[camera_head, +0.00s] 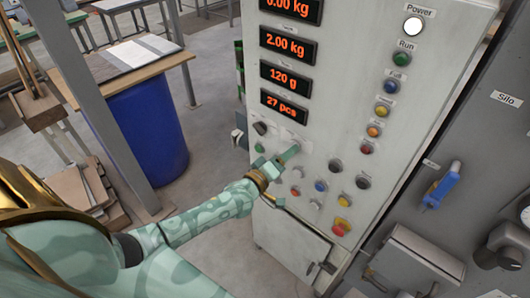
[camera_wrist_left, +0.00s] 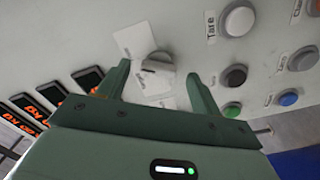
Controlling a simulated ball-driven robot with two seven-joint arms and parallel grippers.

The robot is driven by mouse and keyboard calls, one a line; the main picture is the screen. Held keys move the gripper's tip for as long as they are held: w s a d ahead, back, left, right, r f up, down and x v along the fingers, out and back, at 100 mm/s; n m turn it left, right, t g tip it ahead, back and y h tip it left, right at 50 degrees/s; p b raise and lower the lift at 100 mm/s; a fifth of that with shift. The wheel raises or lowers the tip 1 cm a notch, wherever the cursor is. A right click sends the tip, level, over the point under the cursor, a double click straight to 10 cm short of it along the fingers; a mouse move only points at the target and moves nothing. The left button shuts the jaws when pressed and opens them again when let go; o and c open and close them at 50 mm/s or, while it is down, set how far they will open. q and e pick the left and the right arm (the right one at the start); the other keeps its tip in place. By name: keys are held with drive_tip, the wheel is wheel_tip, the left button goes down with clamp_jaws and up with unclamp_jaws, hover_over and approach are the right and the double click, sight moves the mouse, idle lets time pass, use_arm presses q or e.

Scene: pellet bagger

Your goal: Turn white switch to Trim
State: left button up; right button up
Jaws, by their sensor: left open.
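The white switch (camera_wrist_left: 155,76) is a round white knob on the pale panel, with white label plates beside it. The label text and the direction it points are too unclear to read. My left gripper (camera_wrist_left: 157,84) is open, with one finger on each side of the white switch; I cannot tell whether they touch it. In the head view my left gripper (camera_head: 280,160) is at the cabinet front (camera_head: 350,110), below the red displays, and the white switch cannot be made out there. My right gripper is not in view.
Several push buttons sit close to the gripper, including a grey one by the Tare label (camera_wrist_left: 238,20) and a blue button (camera_head: 320,185). A black knob (camera_head: 260,128) is to the left. A red emergency button (camera_head: 341,228) is lower down. A blue barrel (camera_head: 145,130) stands left.

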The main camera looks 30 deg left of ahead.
use_arm(q)
drive_tip(key=s+a, duration=0.2)
drive_tip(key=s, duration=1.2)
drive_tip(key=shift+s, duration=0.2)
